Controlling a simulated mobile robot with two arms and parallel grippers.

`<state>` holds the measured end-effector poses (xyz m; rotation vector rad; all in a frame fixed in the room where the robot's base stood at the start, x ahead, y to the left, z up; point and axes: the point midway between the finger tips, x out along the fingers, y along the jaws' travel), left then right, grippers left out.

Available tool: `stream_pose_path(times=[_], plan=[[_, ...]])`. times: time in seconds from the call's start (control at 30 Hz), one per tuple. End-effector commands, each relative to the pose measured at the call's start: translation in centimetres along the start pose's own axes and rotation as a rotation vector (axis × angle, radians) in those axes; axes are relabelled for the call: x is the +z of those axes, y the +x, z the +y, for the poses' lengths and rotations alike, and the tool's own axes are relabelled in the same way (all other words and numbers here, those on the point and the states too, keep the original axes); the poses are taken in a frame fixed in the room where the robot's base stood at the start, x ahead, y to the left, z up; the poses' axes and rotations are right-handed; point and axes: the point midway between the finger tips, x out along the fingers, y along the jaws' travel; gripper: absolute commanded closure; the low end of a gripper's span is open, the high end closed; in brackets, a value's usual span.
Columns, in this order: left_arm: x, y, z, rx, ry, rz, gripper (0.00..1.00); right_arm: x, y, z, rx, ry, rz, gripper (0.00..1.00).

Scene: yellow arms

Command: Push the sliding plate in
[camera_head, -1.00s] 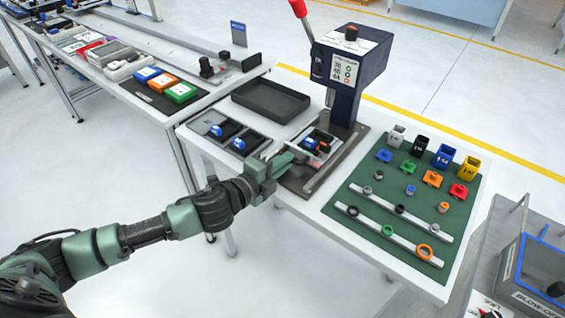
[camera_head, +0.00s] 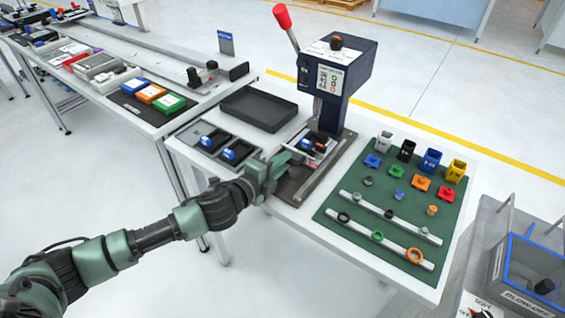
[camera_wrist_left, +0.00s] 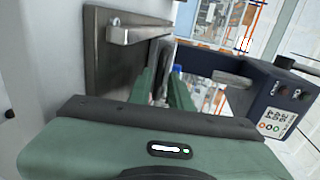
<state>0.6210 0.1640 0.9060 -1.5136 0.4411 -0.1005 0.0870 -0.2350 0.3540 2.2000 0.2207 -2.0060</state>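The sliding plate (camera_head: 322,158) lies in the rail on the base of the dark blue press (camera_head: 338,72), carrying blue, orange and dark parts. It sits close in front of the press column. My left gripper (camera_head: 286,157) is low at its near left side, its tips against or very near it; exact contact is hidden. In the left wrist view the two green fingers (camera_wrist_left: 164,88) stand apart, with a narrow gap between them. A blue part (camera_wrist_left: 177,69) shows beyond them. My right gripper is not in view.
The press has a red-knobbed lever (camera_head: 283,17). Left of it are a black empty tray (camera_head: 264,108) and small bins with blue parts (camera_head: 231,153). A green mat (camera_head: 391,205) with rings and coloured blocks covers the right side of the table. A clear box stands lower right.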

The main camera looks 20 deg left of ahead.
Motion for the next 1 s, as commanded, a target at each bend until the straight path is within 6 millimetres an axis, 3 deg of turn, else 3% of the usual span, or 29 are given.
stream_pose_path(times=[0.43, 1.0], plan=[[0.0, -6.6, 0.3, 0.004, 0.000, 0.000, 0.80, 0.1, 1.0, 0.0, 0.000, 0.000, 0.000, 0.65], [0.0, -7.2, 0.1, 0.002, 0.000, 0.000, 0.80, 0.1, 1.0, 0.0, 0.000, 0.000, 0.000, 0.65]])
